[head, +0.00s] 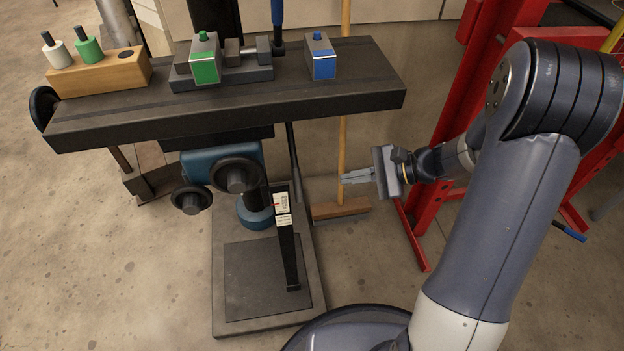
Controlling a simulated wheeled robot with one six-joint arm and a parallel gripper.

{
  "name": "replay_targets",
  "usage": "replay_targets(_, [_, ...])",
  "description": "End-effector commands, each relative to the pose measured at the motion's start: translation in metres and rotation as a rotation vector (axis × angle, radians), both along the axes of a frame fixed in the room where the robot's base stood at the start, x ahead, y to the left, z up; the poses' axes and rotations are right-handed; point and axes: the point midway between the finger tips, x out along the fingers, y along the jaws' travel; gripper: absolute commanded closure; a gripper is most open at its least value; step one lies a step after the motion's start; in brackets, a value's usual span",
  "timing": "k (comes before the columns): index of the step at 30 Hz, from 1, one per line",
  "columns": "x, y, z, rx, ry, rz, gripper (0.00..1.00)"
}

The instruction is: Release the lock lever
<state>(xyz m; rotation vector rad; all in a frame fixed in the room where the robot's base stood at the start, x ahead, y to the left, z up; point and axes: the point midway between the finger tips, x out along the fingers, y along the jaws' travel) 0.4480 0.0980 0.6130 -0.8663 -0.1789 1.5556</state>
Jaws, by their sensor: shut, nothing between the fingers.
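A slim dark bar (293,160), which may be the lock lever, hangs steeply below the right part of the black machine table (340,98). Its upper end is hidden by the table. My gripper (344,178) is shut and empty, its fingers pointing left. In the picture it is to the right of the dark bar, with a visible gap, and below the table's front edge. A blue housing (240,158) with two black knobs sits under the table, left of the bar. I cannot tell for certain which part is the lock lever.
On the table are a green-faced block (206,68), a blue-faced block (322,64) and a wooden holder (98,76). A black post (287,255) with white labels stands above the base plate (255,320). A broom (343,209) and red frame (425,190) are nearby.

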Motion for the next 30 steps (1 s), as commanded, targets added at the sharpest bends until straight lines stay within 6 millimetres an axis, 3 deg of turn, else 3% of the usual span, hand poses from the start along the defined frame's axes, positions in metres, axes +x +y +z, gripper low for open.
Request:
replay_targets(8, [0.001, 0.014, -0.008, 0.0, 0.0, 0.003, 1.0])
replay_targets(21, [0.006, 0.095, -0.047, 0.0, 0.001, 0.005, 1.0])
replay_targets(24, [-0.001, 0.092, -0.03, 0.0, -0.005, 0.0, 1.0])
replay_targets(30, [-0.012, 0.093, -0.016, -0.001, -0.002, 0.0, 1.0])
